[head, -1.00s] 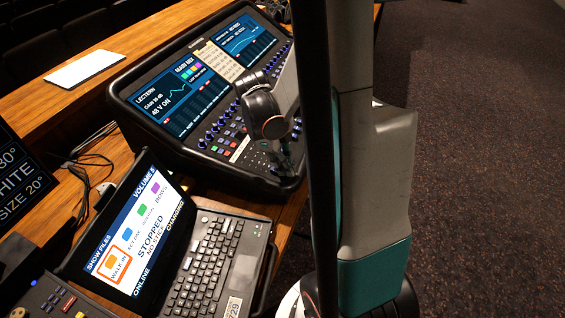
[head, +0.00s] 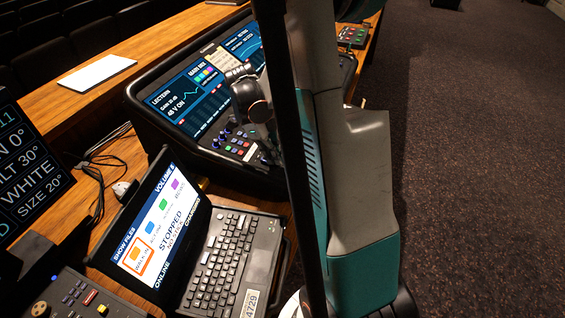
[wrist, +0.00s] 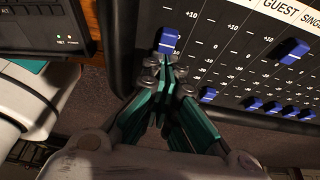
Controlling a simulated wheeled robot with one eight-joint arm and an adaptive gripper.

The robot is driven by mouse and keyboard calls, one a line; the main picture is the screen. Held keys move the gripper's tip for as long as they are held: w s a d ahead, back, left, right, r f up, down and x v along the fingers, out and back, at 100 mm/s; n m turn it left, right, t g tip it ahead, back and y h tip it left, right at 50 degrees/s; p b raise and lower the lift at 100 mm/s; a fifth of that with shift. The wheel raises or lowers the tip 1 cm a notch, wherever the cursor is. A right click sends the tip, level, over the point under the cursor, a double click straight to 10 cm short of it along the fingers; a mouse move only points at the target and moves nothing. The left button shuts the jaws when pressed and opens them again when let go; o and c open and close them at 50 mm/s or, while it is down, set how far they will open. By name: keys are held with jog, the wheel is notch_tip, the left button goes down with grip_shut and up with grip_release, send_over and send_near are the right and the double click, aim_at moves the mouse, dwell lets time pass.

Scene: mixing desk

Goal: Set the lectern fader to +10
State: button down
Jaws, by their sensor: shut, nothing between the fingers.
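The mixing desk (head: 150,125) stands on the wooden counter, with a LECTERN panel (head: 175,105) on its screen. In the wrist view, my gripper (wrist: 166,65) is shut and empty over the fader area. Its tips sit at the near edge of a blue fader cap (wrist: 169,40) in the leftmost visible column; contact cannot be told. That cap stands near the upper marks of its scale, with a +10 label (wrist: 191,16) up and to its right. Its channel name is not readable. In the head view my arm hides the fingertips and most of the faders.
Several other blue caps (wrist: 253,103) stand lower to the right, and one (wrist: 294,51) higher, near the GUEST column. A laptop (head: 235,250) lies in front of the desk. A white sheet (head: 97,73) lies behind. Carpet (head: 470,150) is open at right.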

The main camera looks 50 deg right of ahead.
aim_at(264, 159)
jog(key=shift+w+a+r, duration=0.1)
jog(key=shift+w+a, duration=0.25)
jog(key=shift+w, duration=0.3)
jog(key=shift+w+a+r, duration=0.1)
jog(key=shift+w+a, duration=0.2)
jog(key=shift+w, duration=0.35)
jog(key=v, duration=1.2)
